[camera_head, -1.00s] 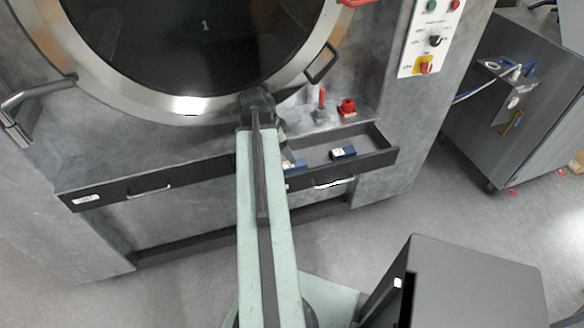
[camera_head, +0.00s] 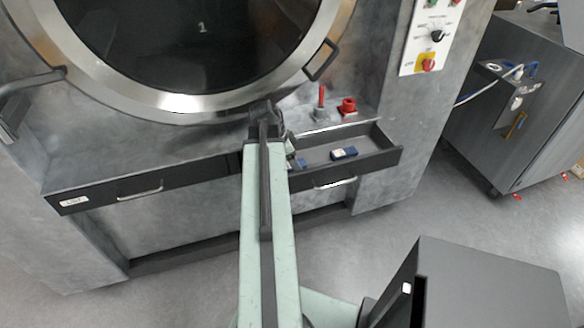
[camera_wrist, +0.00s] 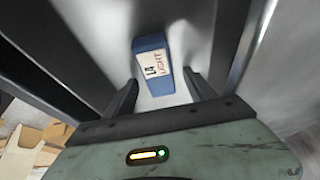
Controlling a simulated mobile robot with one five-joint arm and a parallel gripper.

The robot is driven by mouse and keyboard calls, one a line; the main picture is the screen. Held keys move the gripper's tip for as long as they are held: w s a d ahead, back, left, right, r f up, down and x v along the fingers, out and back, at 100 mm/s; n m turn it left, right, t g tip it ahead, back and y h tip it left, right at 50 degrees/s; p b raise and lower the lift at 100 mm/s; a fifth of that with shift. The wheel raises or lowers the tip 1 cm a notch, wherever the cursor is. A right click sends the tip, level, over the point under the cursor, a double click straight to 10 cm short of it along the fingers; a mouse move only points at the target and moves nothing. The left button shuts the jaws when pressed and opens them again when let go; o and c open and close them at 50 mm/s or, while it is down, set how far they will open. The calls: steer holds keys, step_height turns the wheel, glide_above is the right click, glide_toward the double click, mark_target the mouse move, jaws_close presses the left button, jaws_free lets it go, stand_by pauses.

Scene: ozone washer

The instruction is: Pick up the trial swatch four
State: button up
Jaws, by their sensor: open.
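In the wrist view, a blue block with a white label reading "L4 LIGHT" (camera_wrist: 153,64), the trial swatch four, lies on the pale drawer floor. My gripper (camera_wrist: 163,80) is open, with its two dark fingers on either side of the block's near end. I cannot tell whether either finger touches it. In the head view, my arm reaches into the open right drawer (camera_head: 362,166), and my gripper (camera_head: 289,148) is mostly hidden behind the arm. A blue piece (camera_head: 299,164) shows beside it, partly hidden.
Another blue block (camera_head: 344,153) lies further right in the drawer. Red fittings (camera_head: 348,106) stand on the ledge behind it. The washer's round door (camera_head: 185,104) is above, and a closed drawer (camera_head: 140,189) is left. A dark grey box (camera_head: 485,285) stands at the lower right.

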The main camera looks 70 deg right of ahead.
steer(key=shift+f, duration=0.1)
jaws_close()
step_height(320, 180, up, 10)
steer(key=p, duration=1)
